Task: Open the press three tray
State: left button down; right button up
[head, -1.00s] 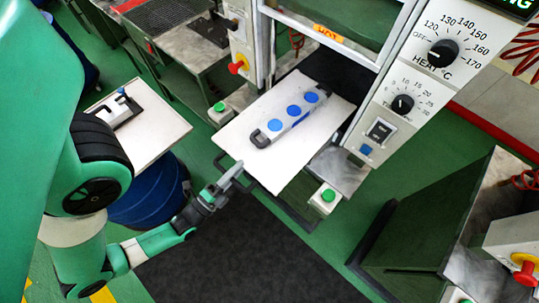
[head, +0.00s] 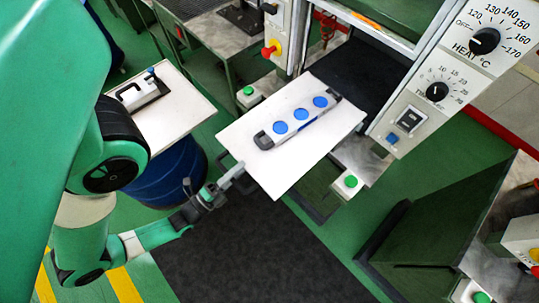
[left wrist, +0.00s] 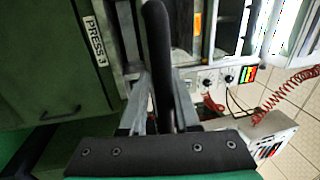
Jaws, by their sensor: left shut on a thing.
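The press three tray is a white plate (head: 245,133) standing well out of the press (head: 455,75), its far edge near the dark press bed (head: 352,75). A grey mould (head: 298,118) with several blue round spots lies on it. My left gripper (head: 232,180) is at the tray's near left edge, shut on the tray's dark handle. In the left wrist view the black handle bar (left wrist: 157,45) runs between the fingers of my left gripper (left wrist: 156,85), and a "PRESS 3" label (left wrist: 96,40) shows on a green panel. My right gripper is out of view.
Green buttons (head: 350,181) and (head: 248,91) sit on boxes at either side of the tray. A white side table (head: 185,115) with a black-handled tool stands at left above a blue drum (head: 160,178). The dark floor mat (head: 255,260) in front is clear.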

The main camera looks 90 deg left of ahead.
pick_arm(q)
jog(key=c, duration=0.8)
grip_release()
jog(key=shift+w+a+r, duration=0.15)
jog(key=shift+r, duration=0.25)
jog(key=shift+f, duration=0.15)
jog(key=b+v, duration=0.2)
jog(key=v, duration=0.9)
jog(key=shift+s+d+b, duration=0.25)
jog(key=shift+b, duration=0.05)
